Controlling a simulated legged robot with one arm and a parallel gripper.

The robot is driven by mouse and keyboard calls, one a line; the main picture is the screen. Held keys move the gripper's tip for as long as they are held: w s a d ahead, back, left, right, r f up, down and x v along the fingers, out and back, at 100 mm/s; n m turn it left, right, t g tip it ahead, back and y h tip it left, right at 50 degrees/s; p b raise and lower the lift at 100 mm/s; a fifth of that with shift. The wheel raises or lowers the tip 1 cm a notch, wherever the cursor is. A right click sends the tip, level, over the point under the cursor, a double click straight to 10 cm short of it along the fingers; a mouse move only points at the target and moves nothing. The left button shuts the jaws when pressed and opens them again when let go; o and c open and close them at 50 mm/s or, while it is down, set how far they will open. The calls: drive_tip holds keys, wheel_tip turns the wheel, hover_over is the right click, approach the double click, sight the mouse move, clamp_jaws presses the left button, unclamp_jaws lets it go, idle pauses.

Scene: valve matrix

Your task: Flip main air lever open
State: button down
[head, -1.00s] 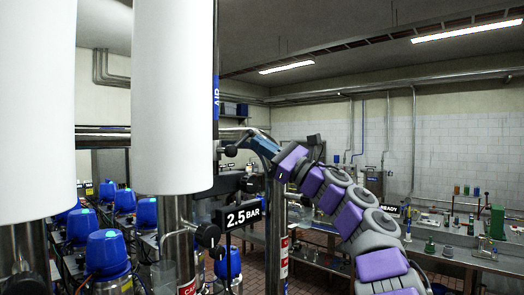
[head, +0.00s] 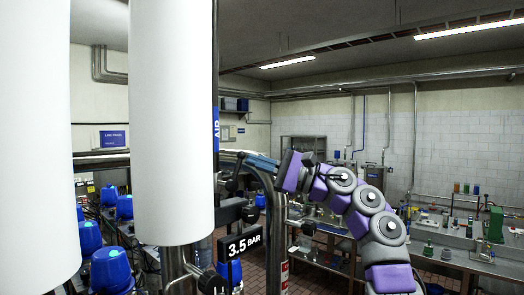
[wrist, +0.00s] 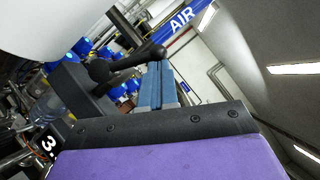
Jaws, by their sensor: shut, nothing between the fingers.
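The black air lever (wrist: 125,63) shows in the wrist view, with a rounded knob at its end and a dark block at its base. It also shows in the head view (head: 236,172), beside the pipe with the blue AIR label (head: 216,128). My gripper (head: 256,160) has blue fingers, which also show in the wrist view (wrist: 156,84). The fingers are shut and empty, right at the lever's knob end. I cannot tell whether they touch it. A black display (head: 243,244) below the lever reads 3.5 BAR.
Two large white cylinders (head: 171,120) fill the left side of the head view. Blue-capped units (head: 110,270) stand low at the left. A workbench (head: 450,240) with several items runs along the right. Tiled floor shows between.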

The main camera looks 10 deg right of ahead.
drive_tip(key=a+r+n+g+p, duration=0.1)
drive_tip(key=p, duration=0.1)
drive_tip(key=s+a+n+h+p, duration=0.1)
drive_tip(key=n+p, duration=0.1)
drive_tip(key=shift+s+r+g, duration=0.15)
drive_tip(key=shift+r+g, duration=0.2)
drive_tip(key=shift+g, duration=0.05)
drive_tip(key=shift+s, duration=0.1)
idle(0.5)
